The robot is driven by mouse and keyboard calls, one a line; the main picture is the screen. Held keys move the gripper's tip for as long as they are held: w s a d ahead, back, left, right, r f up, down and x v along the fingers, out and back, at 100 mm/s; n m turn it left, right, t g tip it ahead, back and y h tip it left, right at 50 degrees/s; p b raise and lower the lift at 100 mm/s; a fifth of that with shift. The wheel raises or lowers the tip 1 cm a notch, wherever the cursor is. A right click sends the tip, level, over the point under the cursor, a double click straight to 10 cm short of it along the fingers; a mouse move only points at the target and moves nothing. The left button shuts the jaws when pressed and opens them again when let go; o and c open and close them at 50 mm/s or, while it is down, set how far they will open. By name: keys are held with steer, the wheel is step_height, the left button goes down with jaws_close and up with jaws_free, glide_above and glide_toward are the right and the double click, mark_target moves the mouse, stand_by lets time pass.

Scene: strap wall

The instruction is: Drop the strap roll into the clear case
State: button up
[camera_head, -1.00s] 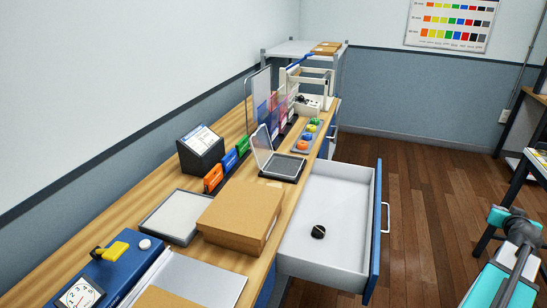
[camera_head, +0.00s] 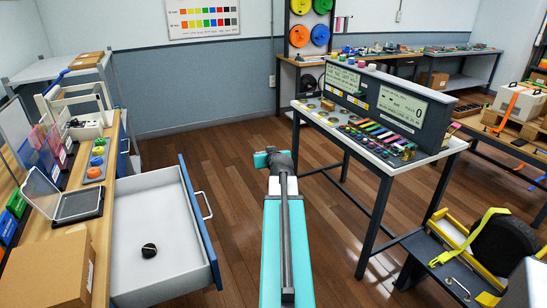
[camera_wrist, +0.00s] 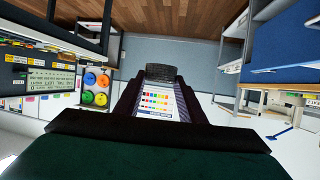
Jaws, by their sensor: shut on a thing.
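My gripper (camera_wrist: 160,85) shows in the wrist view, its dark fingers closed on a black ribbed piece, which I take to be the strap roll (camera_wrist: 161,72). In the head view my arm points forward over the floor, and the gripper and its load cannot be made out. The clear case (camera_head: 77,206) stands on the wooden bench at the left, its see-through lid raised and its dark base looking empty. My gripper is well away from it. A small black roundish item (camera_head: 149,250) lies in the open drawer.
The open white drawer (camera_head: 130,218) juts out from the bench beside the case. A cardboard box (camera_head: 48,272) is nearer on the bench. A table with display panels (camera_head: 385,150) stands right, with a strap-holding unit (camera_head: 470,245) near lower right. Brown floor (camera_head: 225,170) lies clear between.

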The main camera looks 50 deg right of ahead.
steer(key=w+a+r+n+t+y, duration=0.1)
steer(key=w+a+r, duration=0.1)
steer(key=w+a, duration=0.65)
steer(key=w+a+r+n+y, duration=0.2)
steer(key=w+a, duration=0.3)
steer(key=a, duration=0.6)
steer(key=w+a+r+n+t+y, duration=0.1)
steer(key=w+a+r, duration=0.1)
steer(key=w+a, duration=0.6)
steer(key=w+a+r+n+y, duration=0.1)
steer(key=a+r+n+y, duration=0.1)
steer(key=a, duration=1.5)
steer(key=w+a+r+n+t+y, duration=0.1)
steer(key=a+r+y, duration=0.1)
steer(key=a, duration=1.5)
steer(key=shift+w+a+r+n, duration=0.3)
steer(key=shift+w+r+n, duration=0.1)
steer(key=shift+r, duration=0.15)
steer(key=shift+s, duration=0.2)
